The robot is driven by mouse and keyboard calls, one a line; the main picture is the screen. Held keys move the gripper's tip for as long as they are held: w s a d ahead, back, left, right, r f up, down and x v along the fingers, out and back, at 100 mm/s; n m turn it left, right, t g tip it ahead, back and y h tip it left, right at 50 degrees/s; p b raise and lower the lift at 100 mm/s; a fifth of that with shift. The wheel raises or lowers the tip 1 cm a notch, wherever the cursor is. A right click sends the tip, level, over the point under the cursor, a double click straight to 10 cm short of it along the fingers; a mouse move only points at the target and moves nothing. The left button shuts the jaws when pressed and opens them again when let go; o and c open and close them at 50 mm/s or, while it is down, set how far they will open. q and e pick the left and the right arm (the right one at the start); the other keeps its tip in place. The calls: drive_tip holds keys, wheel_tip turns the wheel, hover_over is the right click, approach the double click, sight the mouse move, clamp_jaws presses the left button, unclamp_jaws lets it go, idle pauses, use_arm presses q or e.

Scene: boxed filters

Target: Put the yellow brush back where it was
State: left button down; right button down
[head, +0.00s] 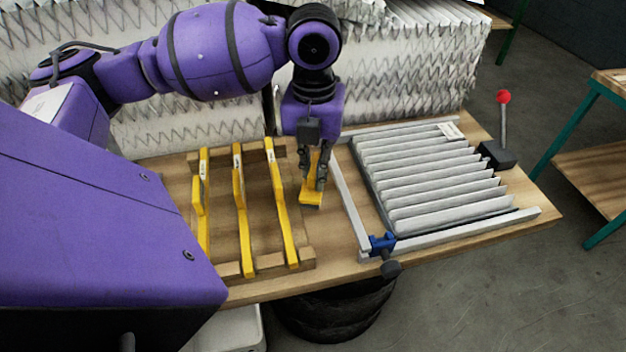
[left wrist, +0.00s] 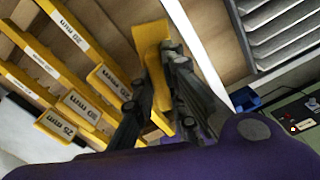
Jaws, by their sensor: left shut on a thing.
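The yellow brush (head: 311,197) is in my left gripper (head: 315,178), above the wooden bench between the gauge rack and the filter frame. It hangs from the fingers with its wide end low and toward the front. In the left wrist view, the yellow brush (left wrist: 151,36) runs between the two dark fingers of the left gripper (left wrist: 152,78), which are shut on it. Whether its low end touches the bench is hard to tell. My right gripper is not in view.
A wooden rack (head: 305,257) with several yellow gauges (head: 239,205) stands left of the brush. To the right, a grey pleated filter (head: 430,175) lies in a metal frame (head: 470,234) with a blue clamp (head: 381,243). A red-knobbed lever (head: 504,98) stands behind it. White pleated filters (head: 405,65) line the back.

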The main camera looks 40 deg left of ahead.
sight(313, 164)
use_arm(q)
drive_tip(key=shift+a+f, duration=0.1)
drive_tip(key=shift+f, duration=2.5)
drive_tip(key=shift+f, duration=0.15)
drive_tip(key=c, duration=2)
unclamp_jaws()
drive_tip(key=shift+c, duration=0.2)
wheel_tip(313, 164, up, 12)
drive_tip(key=shift+s+r+p, duration=0.1)
drive_tip(key=shift+r+p, duration=0.1)
drive_tip(key=shift+p, duration=0.2)
